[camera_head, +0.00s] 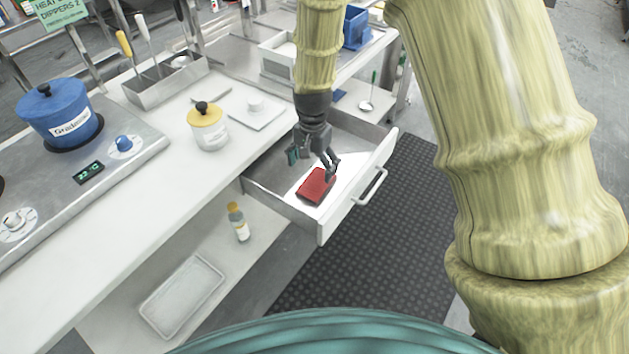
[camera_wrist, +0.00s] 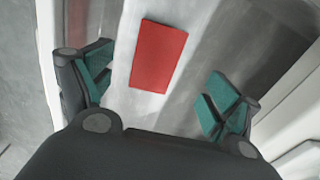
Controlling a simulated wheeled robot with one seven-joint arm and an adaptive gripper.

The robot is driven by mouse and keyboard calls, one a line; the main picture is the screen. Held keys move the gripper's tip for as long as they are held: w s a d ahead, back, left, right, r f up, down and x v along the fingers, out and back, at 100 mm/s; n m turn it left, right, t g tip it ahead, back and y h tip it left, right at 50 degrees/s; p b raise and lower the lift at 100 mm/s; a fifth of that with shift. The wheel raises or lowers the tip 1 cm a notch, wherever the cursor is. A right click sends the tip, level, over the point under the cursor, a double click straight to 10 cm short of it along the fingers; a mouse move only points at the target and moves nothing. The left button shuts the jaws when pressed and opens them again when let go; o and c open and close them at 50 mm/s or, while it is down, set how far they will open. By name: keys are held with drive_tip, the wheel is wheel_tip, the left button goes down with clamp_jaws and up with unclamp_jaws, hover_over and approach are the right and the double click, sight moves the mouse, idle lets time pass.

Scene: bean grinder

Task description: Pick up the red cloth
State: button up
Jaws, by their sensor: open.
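The red cloth (camera_head: 315,187) lies flat, folded into a rectangle, on a white surface inside the open drawer (camera_head: 281,204). In the wrist view the red cloth (camera_wrist: 158,56) is ahead of my gripper, between the lines of its two fingers and beyond their tips. My gripper (camera_head: 312,162) is above the drawer and points down, close over the cloth. In the wrist view my gripper (camera_wrist: 160,90) has its teal-padded fingers spread wide with nothing between them. I cannot tell the exact height left between the fingertips and the cloth.
The drawer's front with its handle (camera_head: 370,187) and its side walls stand around the cloth. The counter at left holds a yellow-lidded jar (camera_head: 208,127) and a blue pot (camera_head: 60,113). A bottle (camera_head: 238,222) and a tray (camera_head: 182,295) are on the shelf below.

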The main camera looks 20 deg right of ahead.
sight(316, 183)
drive_tip(key=shift+s+d+f, duration=0.1)
drive_tip(key=shift+s+f, duration=0.1)
drive_tip(key=shift+f, duration=0.15)
drive_tip(key=shift+w+f, duration=0.4)
drive_tip(key=shift+f, duration=0.25)
drive_tip(key=shift+w+f, duration=0.35)
drive_tip(key=shift+f, duration=0.25)
drive_tip(key=shift+s+d+f, duration=0.1)
drive_tip(key=shift+s+f, duration=0.05)
drive_tip(key=shift+s, duration=0.05)
drive_tip(key=shift+s+d+f+p, duration=0.1)
drive_tip(key=shift+d+f+p, duration=0.1)
drive_tip(key=shift+f, duration=0.85)
drive_tip(key=shift+d+f+p, duration=0.1)
drive_tip(key=shift+d+f, duration=0.05)
drive_tip(key=shift+f, duration=0.85)
drive_tip(key=shift+f, duration=0.1)
drive_tip(key=c, duration=1)
